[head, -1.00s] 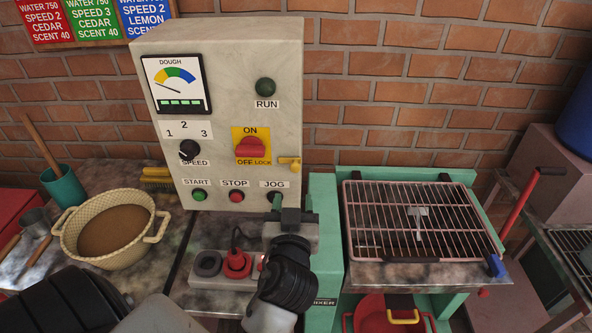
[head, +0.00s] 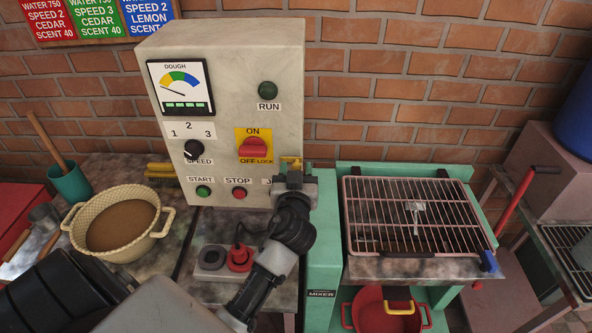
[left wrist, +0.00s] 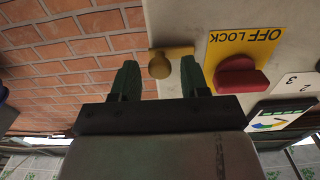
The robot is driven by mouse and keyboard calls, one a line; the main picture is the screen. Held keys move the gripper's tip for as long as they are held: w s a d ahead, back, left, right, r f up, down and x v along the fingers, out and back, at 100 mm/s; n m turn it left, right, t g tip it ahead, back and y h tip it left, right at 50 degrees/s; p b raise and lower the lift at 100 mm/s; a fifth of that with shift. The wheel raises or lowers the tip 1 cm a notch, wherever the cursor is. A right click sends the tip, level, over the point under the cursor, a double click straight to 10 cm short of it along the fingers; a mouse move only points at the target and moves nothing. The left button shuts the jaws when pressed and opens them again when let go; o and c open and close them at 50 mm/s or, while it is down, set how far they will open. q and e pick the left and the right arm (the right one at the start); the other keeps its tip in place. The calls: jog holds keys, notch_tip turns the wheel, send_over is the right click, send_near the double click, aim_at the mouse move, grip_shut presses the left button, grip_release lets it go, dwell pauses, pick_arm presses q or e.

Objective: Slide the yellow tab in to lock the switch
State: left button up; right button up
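The yellow tab (head: 291,160) sticks out at the right of the red switch (head: 253,148), on the grey control box (head: 232,100). The switch sits on a yellow plate (head: 267,133) marked ON and OFF LOCK. My left gripper (head: 294,172) is just below the tab and partly hides it. In the left wrist view my left gripper (left wrist: 158,68) is open, with the round knob of the yellow tab (left wrist: 160,66) showing between its two fingers. I cannot tell whether a finger touches the tab. The red switch (left wrist: 240,78) is right of the fingers there. My right gripper is out of view.
START (head: 203,191) and STOP (head: 239,193) buttons sit below the switch; my gripper covers the JOG button. A wire rack (head: 415,215) stands right, a cream bowl (head: 120,220) left.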

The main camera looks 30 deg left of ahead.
pick_arm(q)
grip_shut()
jog(key=shift+s+a, duration=0.4)
jog(key=shift+a, duration=0.25)
jog(key=shift+s+a, duration=0.35)
jog(key=shift+a, duration=0.25)
jog(key=shift+c, duration=1.2)
grip_release()
jog(key=o, duration=0.4)
jog(key=shift+s+a, duration=0.1)
jog(key=shift+a, duration=0.05)
jog(key=shift+b+v, duration=2.05)
jog(key=shift+v, duration=3.4)
